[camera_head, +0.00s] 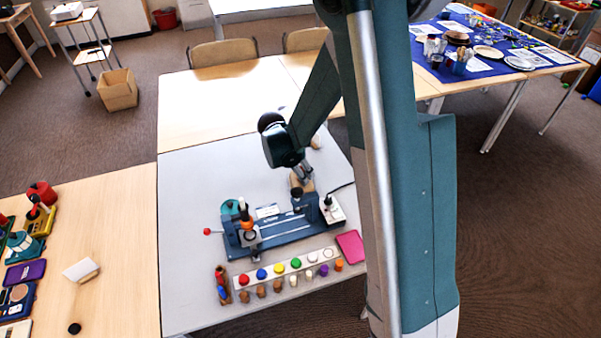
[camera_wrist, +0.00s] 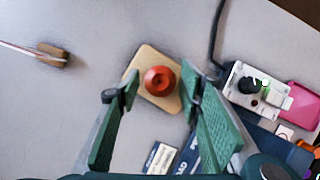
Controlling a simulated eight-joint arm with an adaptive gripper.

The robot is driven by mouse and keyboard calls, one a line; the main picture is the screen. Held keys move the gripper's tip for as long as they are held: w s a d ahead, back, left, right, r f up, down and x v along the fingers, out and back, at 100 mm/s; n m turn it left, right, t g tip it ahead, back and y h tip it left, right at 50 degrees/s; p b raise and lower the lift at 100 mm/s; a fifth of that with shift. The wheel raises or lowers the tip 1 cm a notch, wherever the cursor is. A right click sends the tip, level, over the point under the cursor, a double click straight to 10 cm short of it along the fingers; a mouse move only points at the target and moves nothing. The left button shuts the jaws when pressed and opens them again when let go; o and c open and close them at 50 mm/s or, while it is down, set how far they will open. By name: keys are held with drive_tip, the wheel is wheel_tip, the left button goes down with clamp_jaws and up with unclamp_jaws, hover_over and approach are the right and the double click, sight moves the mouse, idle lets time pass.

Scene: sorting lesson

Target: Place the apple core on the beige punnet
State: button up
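A round red-orange thing (camera_wrist: 160,80) with a darker centre sits on a beige, rounded square base (camera_wrist: 144,56) in the wrist view. The base looks like the beige punnet, and the red thing may be the apple core, but I cannot confirm either. My gripper (camera_wrist: 155,88) is open, its two green fingers on either side of the red thing in the picture, with nothing visibly held. In the head view my gripper (camera_head: 300,172) hangs low over the beige base (camera_head: 307,187), and its fingers hide the red thing.
A blue device (camera_head: 275,233) stands just in front of the base. A white box with a cable (camera_head: 333,212) and a pink pad (camera_head: 350,247) are to the right. A row of coloured knobs (camera_head: 285,268) lies nearer. A small brown block (camera_wrist: 52,55) lies left in the wrist view.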

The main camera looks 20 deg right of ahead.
drive_tip(key=shift+r, duration=0.15)
drive_tip(key=p+v, duration=0.2)
drive_tip(key=v, duration=1)
drive_tip(key=shift+s, duration=0.1)
idle(0.7)
drive_tip(key=s+r+m+t+y, duration=0.2)
drive_tip(key=s+r+m, duration=0.8)
drive_tip(key=s+r, duration=0.25)
drive_tip(key=s+r+m+t+y, duration=0.1)
drive_tip(key=s+r+m, duration=0.2)
drive_tip(key=s+m, duration=0.3)
drive_tip(key=s+a+r+m+t+y, duration=0.1)
drive_tip(key=s+r+m+t, duration=0.1)
drive_tip(key=s+m, duration=0.4)
drive_tip(key=shift+s+a+r+t, duration=0.15)
drive_tip(key=shift+s+r+t, duration=0.2)
drive_tip(key=shift+s, duration=1.75)
